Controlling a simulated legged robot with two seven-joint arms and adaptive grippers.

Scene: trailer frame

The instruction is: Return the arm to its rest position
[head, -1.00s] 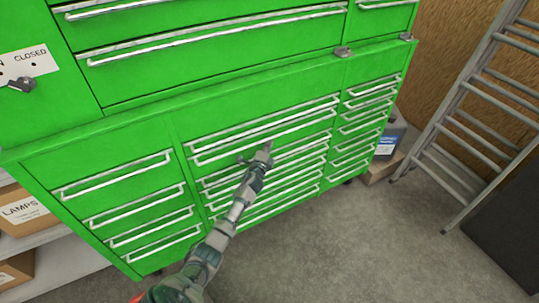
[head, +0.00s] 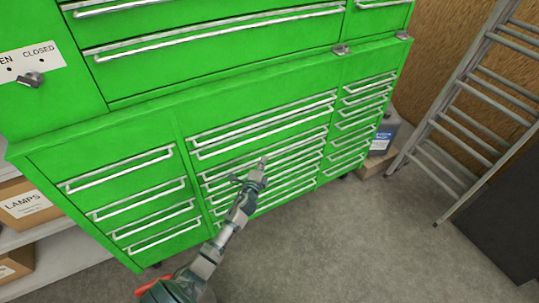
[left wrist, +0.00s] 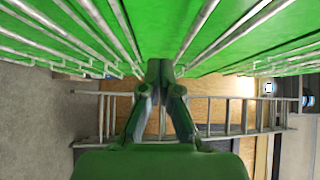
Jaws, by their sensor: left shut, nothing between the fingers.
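My left gripper (head: 263,162) is in front of the middle drawer column of the green tool cabinet (head: 250,107). My arm reaches up to it from the bottom of the head view. In the left wrist view the two fingers (left wrist: 160,72) are together with nothing between them, close to the green drawer fronts and their silver handles. I cannot tell whether the gripper touches a handle. All the drawers in view look closed. My right gripper is not in view.
A metal ladder (head: 462,120) leans at the right by a wooden wall. A dark box (head: 500,225) stands in front of it. Shelves with a box marked LAMPS (head: 28,203) are at the left. The grey floor (head: 330,245) in front of the cabinet is clear.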

